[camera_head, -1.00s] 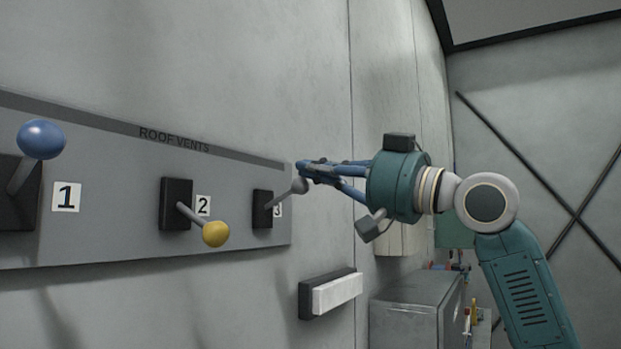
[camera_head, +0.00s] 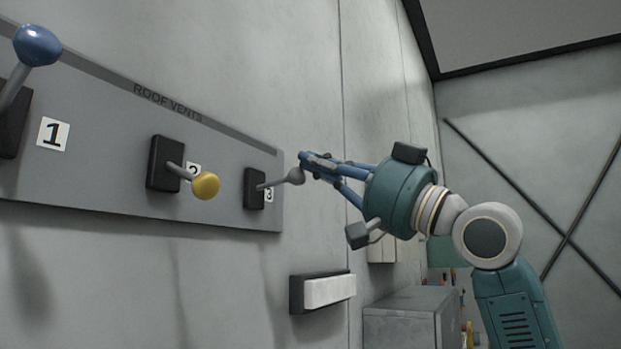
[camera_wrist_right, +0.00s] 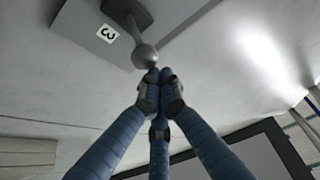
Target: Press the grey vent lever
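The grey vent lever (camera_head: 294,176) has a grey ball knob on a thin rod and sticks out from a black base beside the label 3 on the roof vents panel (camera_head: 225,200). My right gripper (camera_head: 303,156) is just right of and slightly above the knob in the head view. In the right wrist view the grey knob (camera_wrist_right: 145,55) is right at the tips of my gripper (camera_wrist_right: 158,74). Its fingers are together with nothing between them. They look very close to the knob; I cannot tell if they touch. My left gripper is out of view.
The yellow lever (camera_head: 205,186) at label 2 and the blue lever (camera_head: 37,46) at label 1 are to the left on the panel. A white bar on a dark mount (camera_head: 328,291) is on the wall below. A grey cabinet (camera_head: 410,318) stands at the lower right.

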